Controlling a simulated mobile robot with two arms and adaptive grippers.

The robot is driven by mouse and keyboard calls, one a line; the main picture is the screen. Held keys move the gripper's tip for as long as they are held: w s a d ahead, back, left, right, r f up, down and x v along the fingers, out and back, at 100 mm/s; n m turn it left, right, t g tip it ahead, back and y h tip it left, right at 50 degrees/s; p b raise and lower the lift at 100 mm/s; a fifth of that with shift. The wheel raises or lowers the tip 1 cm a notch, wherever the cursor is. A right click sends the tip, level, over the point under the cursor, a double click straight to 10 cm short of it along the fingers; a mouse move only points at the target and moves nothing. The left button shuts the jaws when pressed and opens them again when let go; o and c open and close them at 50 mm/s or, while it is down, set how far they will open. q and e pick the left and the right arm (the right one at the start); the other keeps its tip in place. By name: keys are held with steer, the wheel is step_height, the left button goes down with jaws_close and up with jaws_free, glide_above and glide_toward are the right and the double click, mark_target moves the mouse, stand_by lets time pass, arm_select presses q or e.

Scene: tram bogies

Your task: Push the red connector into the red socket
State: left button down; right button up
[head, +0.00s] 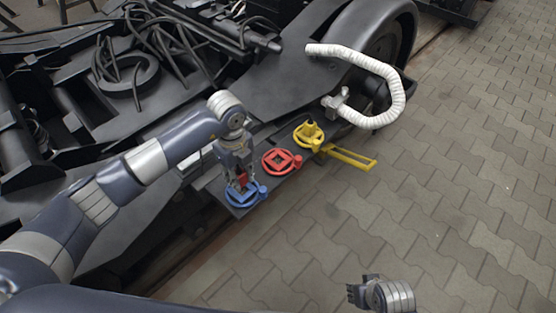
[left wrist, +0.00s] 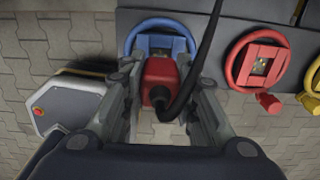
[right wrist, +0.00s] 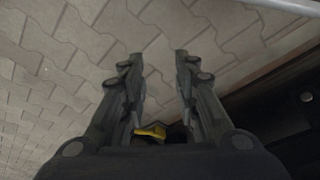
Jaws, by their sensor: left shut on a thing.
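The red connector (left wrist: 160,82) with a black cable is between the fingers of my left gripper (left wrist: 162,95), which is shut on it. In the head view the left gripper (head: 240,172) holds the red connector (head: 242,179) over or at the blue socket (head: 243,196). I cannot tell whether the connector touches the blue socket. The red socket (head: 282,161), a red ring around a square opening, lies just right of it and looks empty. It also shows in the left wrist view (left wrist: 238,58). My right gripper (right wrist: 160,90) is open and empty above the paving.
The yellow socket (head: 309,134) holds a yellow connector, and a yellow handle (head: 350,158) sticks out beside it. A white corrugated hose (head: 398,95) curves at the right of the bogie (head: 290,75). Open paving (head: 450,200) lies to the right.

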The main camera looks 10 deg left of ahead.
arm_select(q)
steer(key=shift+r+p, duration=0.35)
steer(key=shift+r, duration=0.15)
steer(key=shift+r+p, duration=0.35)
steer(key=shift+r, duration=0.3)
arm_select(e)
step_height(320, 180, down, 7)
steer(key=s, duration=0.2)
steer(key=shift+s+d+g, duration=0.2)
steer(key=shift+s+g, duration=0.1)
steer(key=shift+s, duration=0.1)
arm_select(q)
steer(key=shift+w, duration=0.1)
arm_select(e)
steer(key=shift+w, duration=0.15)
